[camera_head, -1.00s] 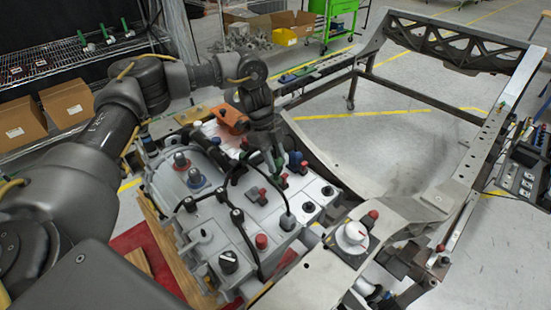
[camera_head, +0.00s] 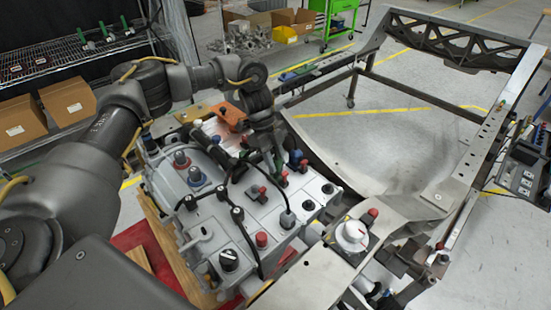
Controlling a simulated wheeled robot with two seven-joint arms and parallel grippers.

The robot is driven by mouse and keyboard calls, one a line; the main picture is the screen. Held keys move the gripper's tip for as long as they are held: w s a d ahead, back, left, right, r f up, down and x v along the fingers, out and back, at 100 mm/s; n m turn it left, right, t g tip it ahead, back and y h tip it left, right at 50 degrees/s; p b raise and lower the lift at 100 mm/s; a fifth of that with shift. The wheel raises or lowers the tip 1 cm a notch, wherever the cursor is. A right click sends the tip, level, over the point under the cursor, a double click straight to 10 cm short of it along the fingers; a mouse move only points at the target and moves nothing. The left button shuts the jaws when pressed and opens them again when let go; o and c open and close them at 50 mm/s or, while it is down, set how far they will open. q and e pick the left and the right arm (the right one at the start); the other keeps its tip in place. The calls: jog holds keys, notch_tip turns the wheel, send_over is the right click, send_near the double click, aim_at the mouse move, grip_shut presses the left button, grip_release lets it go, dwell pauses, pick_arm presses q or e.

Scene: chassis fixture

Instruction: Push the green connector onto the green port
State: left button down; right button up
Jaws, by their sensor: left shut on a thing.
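My left gripper (camera_head: 276,168) comes down from above over the far right part of the light grey housing. The connector sits low, close to the housing's top. The green port is not clearly visible; the gripper and connector hide that spot. I cannot tell whether the connector touches the port. My right gripper is not in view.
A white round knob (camera_head: 352,232) stands on the frame. An orange part (camera_head: 228,113) lies behind.

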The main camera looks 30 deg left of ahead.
pick_arm(q)
jog(key=shift+f, duration=0.65)
jog(key=shift+f+b, duration=0.35)
jog(key=shift+f, duration=0.15)
jog(key=c, duration=0.9)
grip_release()
jog(key=shift+c, duration=0.2)
jog(key=shift+r, duration=0.15)
notch_tip(320, 180, up, 6)
jog(key=p, duration=0.6)
